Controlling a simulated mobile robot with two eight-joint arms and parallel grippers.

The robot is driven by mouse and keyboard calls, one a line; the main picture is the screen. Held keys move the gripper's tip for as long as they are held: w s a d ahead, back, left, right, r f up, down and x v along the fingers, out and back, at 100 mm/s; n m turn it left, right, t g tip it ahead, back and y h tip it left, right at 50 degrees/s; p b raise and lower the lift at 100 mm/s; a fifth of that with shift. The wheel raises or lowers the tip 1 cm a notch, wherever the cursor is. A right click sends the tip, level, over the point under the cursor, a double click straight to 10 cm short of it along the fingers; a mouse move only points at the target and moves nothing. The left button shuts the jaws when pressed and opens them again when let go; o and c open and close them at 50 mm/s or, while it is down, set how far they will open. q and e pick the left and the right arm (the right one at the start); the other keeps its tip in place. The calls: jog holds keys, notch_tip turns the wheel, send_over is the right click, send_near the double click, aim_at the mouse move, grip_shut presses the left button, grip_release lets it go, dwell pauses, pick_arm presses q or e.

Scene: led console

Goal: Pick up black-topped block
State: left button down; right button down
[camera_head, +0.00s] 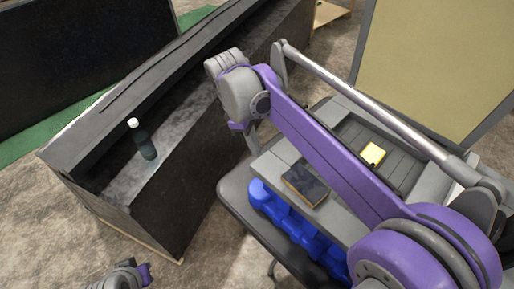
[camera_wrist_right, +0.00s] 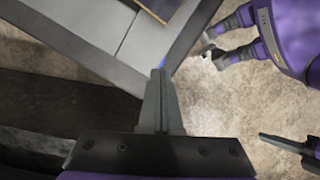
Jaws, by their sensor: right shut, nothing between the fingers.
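The black-topped block (camera_head: 305,183) is a flat square with a dark top and thin tan edges. It lies on the grey console (camera_head: 271,169), left of my purple right arm in the head view. My right gripper (camera_head: 252,146) points down beside the console's far left corner, apart from the block. In the right wrist view its fingers (camera_wrist_right: 160,85) are together and empty. A dark piece with a tan edge (camera_wrist_right: 172,8), probably the block, is cut off at the top there. Part of my left arm shows at the bottom left of the head view; its jaw opening is unclear.
A yellow block (camera_head: 372,153) sits in the console's dark recess, behind my right arm. Blue bins (camera_head: 290,222) line the console's near side. A long black bench (camera_head: 165,200) with a dark white-capped bottle (camera_head: 146,144) stands to the left.

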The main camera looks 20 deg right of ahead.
aim_at(284, 174)
jog(key=x, duration=0.7)
jog(key=shift+f, duration=0.25)
jog(key=s+d, duration=0.2)
jog(key=shift+s+d+f, duration=0.1)
jog(key=shift+d+f, duration=0.1)
jog(key=shift+d, duration=0.1)
jog(key=shift+s+d, duration=0.25)
jog(key=shift+d, duration=0.1)
jog(key=shift+s+d, duration=0.8)
jog(key=shift+d, duration=0.05)
jog(key=shift+w, duration=0.15)
